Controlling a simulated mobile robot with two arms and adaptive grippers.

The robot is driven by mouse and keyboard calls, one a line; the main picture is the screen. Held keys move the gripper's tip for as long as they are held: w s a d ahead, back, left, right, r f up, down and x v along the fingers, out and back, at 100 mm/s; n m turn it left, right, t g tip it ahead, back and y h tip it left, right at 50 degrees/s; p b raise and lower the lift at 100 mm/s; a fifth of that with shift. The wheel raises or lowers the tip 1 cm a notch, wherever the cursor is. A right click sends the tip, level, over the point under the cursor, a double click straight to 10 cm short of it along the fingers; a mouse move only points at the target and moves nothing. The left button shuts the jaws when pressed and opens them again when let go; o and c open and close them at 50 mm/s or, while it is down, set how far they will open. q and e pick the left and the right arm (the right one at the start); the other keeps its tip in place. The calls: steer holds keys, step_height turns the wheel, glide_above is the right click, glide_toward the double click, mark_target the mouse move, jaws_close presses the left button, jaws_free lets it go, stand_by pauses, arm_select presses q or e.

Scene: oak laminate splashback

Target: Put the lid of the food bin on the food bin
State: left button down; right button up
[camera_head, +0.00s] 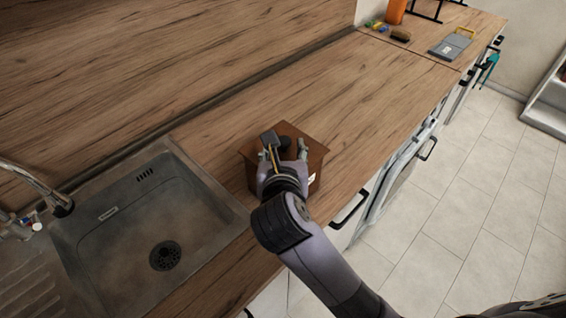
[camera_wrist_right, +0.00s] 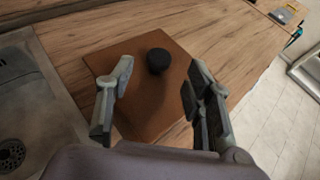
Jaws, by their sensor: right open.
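The food bin (camera_head: 316,172) is a brown box with a small pale label, standing on the wooden worktop right of the sink. Its brown square lid (camera_head: 314,146) with a round black knob (camera_head: 286,141) covers its top; whether it sits fully flush I cannot tell. In the right wrist view the lid (camera_wrist_right: 152,95) fills the middle, with the knob (camera_wrist_right: 158,61) beyond the fingertips. My right gripper (camera_head: 283,150) is open above the lid, its fingers on either side and holding nothing. My arm hides part of the bin. My left gripper is out of view.
A steel sink (camera_head: 205,215) with a tap (camera_head: 40,190) lies to the left. A grey board-like item (camera_head: 452,46), a brown item (camera_head: 400,34) and an orange container (camera_head: 395,11) stand far back. Worktop beyond the bin is clear.

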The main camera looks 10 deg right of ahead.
steer(key=v, duration=0.5)
steer(key=shift+f+b, duration=0.1)
steer(key=shift+b, duration=0.25)
steer(key=shift+w, duration=0.15)
